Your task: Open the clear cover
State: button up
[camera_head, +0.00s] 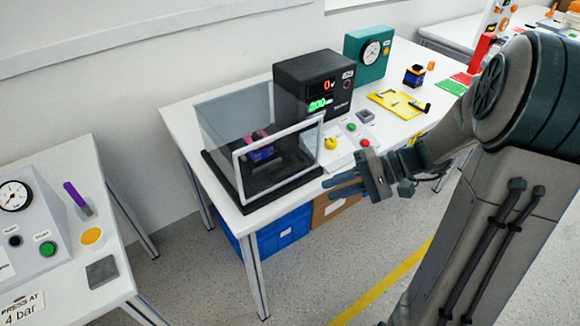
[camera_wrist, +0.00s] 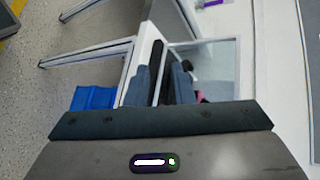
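The clear cover (camera_head: 225,115) is a see-through box on a black base (camera_head: 262,196) at the near left end of the white table. Its white-framed front panel (camera_head: 237,170) stands upright and looks shut. Inside are a blue block with pink parts (camera_head: 262,150). My gripper (camera_head: 330,187) is just right of the panel's lower right corner, fingers pointing left, apart from the panel as far as I can tell. The panel (camera_wrist: 219,62) also shows there, partly hidden behind the fingers.
A black display unit (camera_head: 315,80) stands behind the cover. A panel with a yellow knob (camera_head: 330,143) and buttons lies right of it. Blue (camera_head: 285,234) and brown boxes sit under the table. Another table (camera_head: 110,250) stands at left, with clear floor between.

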aim_at(295, 172)
jog(key=w+d+f+m+t+y, duration=0.1)
jog(key=w+d+t+y, duration=0.25)
jog(key=w, duration=0.25)
jog(key=x, duration=1.3)
jog(key=shift+s+a+f, duration=0.3)
jog(key=shift+a+f, duration=0.05)
jog(key=shift+a, duration=0.05)
grip_shut()
